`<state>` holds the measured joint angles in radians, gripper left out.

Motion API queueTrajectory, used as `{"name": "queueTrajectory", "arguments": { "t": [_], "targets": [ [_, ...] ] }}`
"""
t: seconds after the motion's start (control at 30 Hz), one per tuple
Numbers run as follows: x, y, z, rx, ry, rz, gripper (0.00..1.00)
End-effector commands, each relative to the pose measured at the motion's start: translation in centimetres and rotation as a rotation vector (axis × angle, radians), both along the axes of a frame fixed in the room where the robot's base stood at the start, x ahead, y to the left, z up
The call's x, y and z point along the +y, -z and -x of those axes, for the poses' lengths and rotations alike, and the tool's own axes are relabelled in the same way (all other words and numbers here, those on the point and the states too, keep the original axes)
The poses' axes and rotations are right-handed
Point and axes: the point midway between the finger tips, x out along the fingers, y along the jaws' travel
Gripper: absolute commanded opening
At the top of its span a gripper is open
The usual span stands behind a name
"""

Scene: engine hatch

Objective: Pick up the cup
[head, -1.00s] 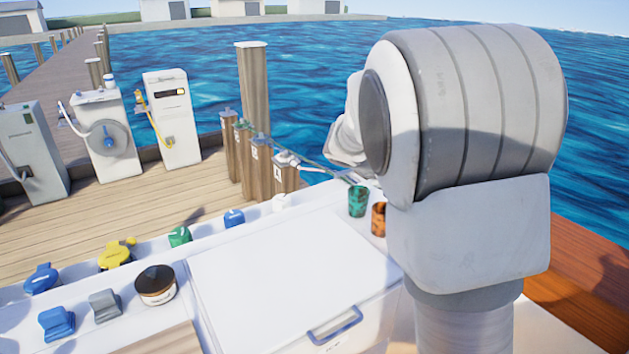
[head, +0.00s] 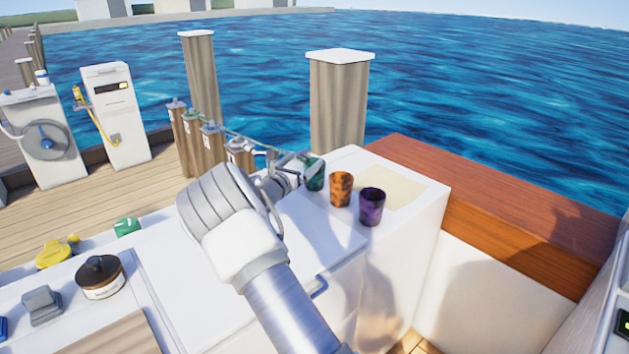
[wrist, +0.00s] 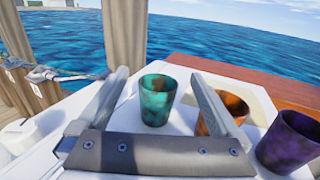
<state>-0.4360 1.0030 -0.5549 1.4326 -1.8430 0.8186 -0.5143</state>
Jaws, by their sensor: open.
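Three cups stand upright in a row on the white counter: a teal-green cup (head: 315,176), an orange cup (head: 341,189) and a purple cup (head: 371,207). My gripper (head: 297,168) is at the green cup's left side and partly covers it in the head view. In the wrist view, my gripper (wrist: 160,76) is open, and the green cup (wrist: 157,101) shows between its fingers. The orange cup (wrist: 232,108) is partly hidden behind the right finger. The purple cup (wrist: 289,143) is farther right. I cannot tell whether the fingers touch a cup.
A beige mat (head: 392,190) lies behind the cups, and a reddish wooden ledge (head: 500,205) runs to the right. Wooden posts (head: 338,105) and water lie beyond. A round black-topped container (head: 99,277), a grey cleat-like piece (head: 41,304) and coloured caps sit at left.

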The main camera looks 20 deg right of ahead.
Motion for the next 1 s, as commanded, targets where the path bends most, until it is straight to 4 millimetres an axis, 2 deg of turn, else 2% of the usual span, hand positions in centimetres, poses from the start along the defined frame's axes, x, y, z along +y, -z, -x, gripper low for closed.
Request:
{"name": "queueTrajectory", "arguments": {
  "t": [0.03, 0.1, 0.2, 0.3, 0.57, 0.8, 1.0],
  "targets": [
    [-0.1, 1.6, 0.0, 0.004, 0.001, 0.001, 1.00],
    [0.0, 3.2, 0.0, 0.004, 0.001, 0.001, 1.00],
    [0.0, 5.2, 0.0, 0.002, 0.000, -0.002, 1.00],
    [-0.2, 6.4, -0.1, -0.002, 0.002, -0.002, 1.00],
    [-1.6, 6.0, -1.4, -0.002, 0.003, -0.004, 1.00],
    [-4.1, 6.2, -3.7, -0.004, 0.004, -0.005, 1.00],
    [-5.2, 6.0, -5.1, -0.004, 0.002, -0.005, 1.00]
  ]
}}
